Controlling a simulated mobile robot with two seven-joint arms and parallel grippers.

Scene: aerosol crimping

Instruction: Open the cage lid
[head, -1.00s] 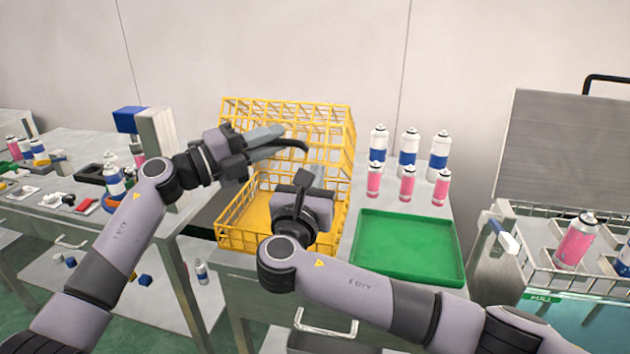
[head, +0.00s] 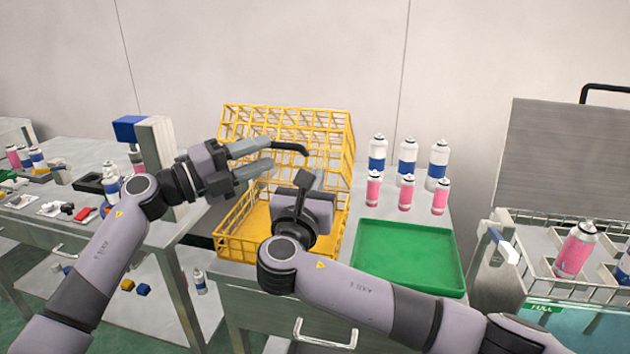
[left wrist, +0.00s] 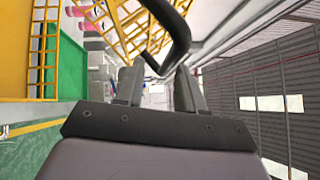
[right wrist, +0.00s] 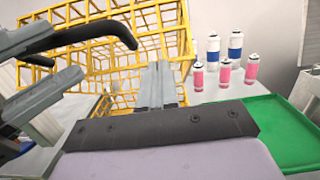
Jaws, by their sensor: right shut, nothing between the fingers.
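The yellow wire cage (head: 228,238) stands on the middle table, its front basket open at the top. Its lid (head: 240,120) stands raised at the back, and also fills the upper left of the right wrist view (right wrist: 150,22). A black curved bar (head: 292,148) sticks out in front of the lid; its attachment is hidden. My left gripper (head: 270,156) is open at the bar's left end, its fingers apart and empty. The bar crosses above the fingers in the left wrist view (left wrist: 180,32). My right gripper (head: 317,178) is shut and empty over the basket, also seen in its wrist view (right wrist: 156,72).
A green tray (head: 405,255) lies right of the cage. Several blue-banded cans (head: 407,160) and pink cans (head: 406,192) stand behind it. A wire rack with cans (head: 575,250) is at the far right.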

